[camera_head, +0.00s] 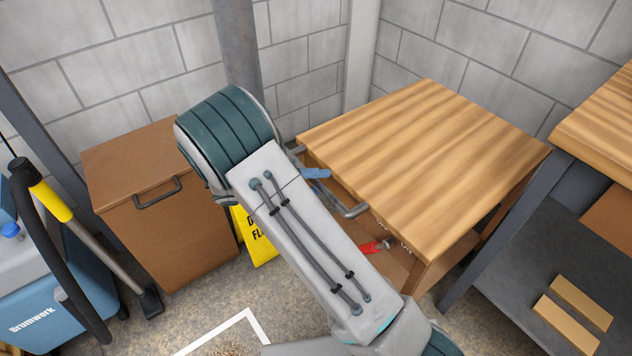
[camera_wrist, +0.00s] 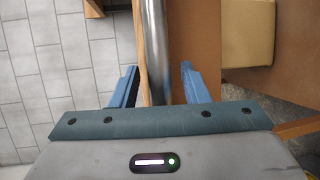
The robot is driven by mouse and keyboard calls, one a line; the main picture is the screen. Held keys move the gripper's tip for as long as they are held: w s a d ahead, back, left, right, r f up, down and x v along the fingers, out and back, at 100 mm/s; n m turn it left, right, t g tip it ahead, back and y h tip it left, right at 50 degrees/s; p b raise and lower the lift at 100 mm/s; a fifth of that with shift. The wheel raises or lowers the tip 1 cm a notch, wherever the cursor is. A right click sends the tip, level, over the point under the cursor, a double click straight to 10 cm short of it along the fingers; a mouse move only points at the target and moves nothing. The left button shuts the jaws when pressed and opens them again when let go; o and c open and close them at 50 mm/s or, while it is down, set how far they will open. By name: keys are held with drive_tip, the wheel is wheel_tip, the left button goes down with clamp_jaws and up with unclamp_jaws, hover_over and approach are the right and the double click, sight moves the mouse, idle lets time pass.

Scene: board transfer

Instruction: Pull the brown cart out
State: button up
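A brown wooden cart (camera_head: 425,145) with a striped butcher-block top stands against the wall, right of centre. A metal bar handle (camera_head: 352,210) runs along its near left edge; the bar also shows in the wrist view (camera_wrist: 156,50). My gripper (camera_wrist: 163,85) is at this handle, with its blue fingers on either side of the bar. The fingers stand apart, with a visible gap to the bar on the right. Contact on the left cannot be told. One blue finger shows beside the handle in the head view (camera_head: 315,173); my arm hides part of the cart's front.
A brown box (camera_head: 165,225) with a dark handle stands left, near a blue cleaning machine (camera_head: 60,290). A yellow floor sign (camera_head: 258,240) is behind my arm. A workbench (camera_head: 600,130) stands close on the right. A white-lined floor area (camera_head: 215,330) lies in front.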

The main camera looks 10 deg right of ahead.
drive_tip(key=s+a+r+p, duration=0.1)
drive_tip(key=a+r+p, duration=0.1)
drive_tip(key=a, duration=1.1)
drive_tip(key=shift+s+a+r, duration=0.15)
drive_tip(key=shift+a+r, duration=0.1)
